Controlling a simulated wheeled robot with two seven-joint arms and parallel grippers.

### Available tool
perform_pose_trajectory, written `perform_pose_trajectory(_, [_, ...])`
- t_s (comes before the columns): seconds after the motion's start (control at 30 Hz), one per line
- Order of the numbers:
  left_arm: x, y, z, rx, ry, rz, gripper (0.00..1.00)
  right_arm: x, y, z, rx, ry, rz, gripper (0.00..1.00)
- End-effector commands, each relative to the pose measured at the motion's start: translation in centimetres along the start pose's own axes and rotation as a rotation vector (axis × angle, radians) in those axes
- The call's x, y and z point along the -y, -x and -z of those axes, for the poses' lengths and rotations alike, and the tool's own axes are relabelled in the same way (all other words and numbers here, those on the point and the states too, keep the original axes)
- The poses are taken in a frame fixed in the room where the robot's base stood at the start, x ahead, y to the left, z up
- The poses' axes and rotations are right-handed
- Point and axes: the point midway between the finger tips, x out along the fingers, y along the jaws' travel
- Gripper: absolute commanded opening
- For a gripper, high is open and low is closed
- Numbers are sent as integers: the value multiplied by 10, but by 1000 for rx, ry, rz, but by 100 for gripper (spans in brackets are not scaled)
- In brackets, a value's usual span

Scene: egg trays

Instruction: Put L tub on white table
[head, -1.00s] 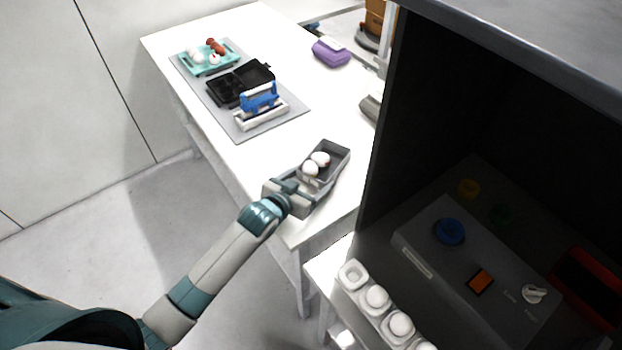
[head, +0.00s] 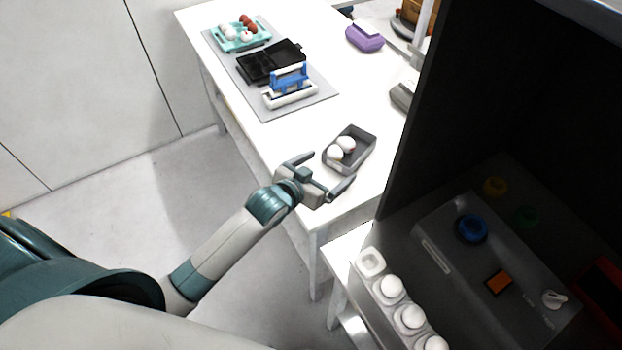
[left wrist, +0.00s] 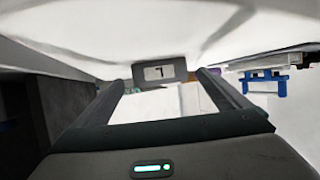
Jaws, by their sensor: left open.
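The grey tub (head: 366,150) rests on the white table (head: 262,145) near its front end, with white eggs (head: 342,147) inside. In the left wrist view its dark end face (left wrist: 143,76) carries a white label with a mark like an upside-down L. My left gripper (head: 333,168) is open and empty just in front of the tub's near end, apart from it. In the left wrist view the open fingers (left wrist: 162,82) spread to either side of the tub's end. My right gripper is not in view.
On a grey mat (head: 318,108) farther back are a teal tray (head: 232,46), a black open box (head: 262,70) and a blue-and-white device (head: 290,82). A purple container (head: 364,40) stands behind. A dark cabinet (head: 450,110) borders the right, with an egg-filled holder (head: 385,307) below.

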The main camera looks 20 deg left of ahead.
Motion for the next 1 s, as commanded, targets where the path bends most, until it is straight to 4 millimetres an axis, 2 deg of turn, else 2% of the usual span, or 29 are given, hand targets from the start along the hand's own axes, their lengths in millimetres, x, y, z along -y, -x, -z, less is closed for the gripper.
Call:
perform_pose_trajectory(0.2, [0,39,-2,0,-1,0,95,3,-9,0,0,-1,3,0])
perform_pose_trajectory(0.43, [0,69,-2,1,-1,0,95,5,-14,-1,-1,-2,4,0])
perform_pose_trajectory(0.63, [0,79,0,0,-1,0,95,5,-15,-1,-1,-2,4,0])
perform_pose_trajectory(1.0, [0,79,0,0,0,0,95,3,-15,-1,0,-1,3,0])
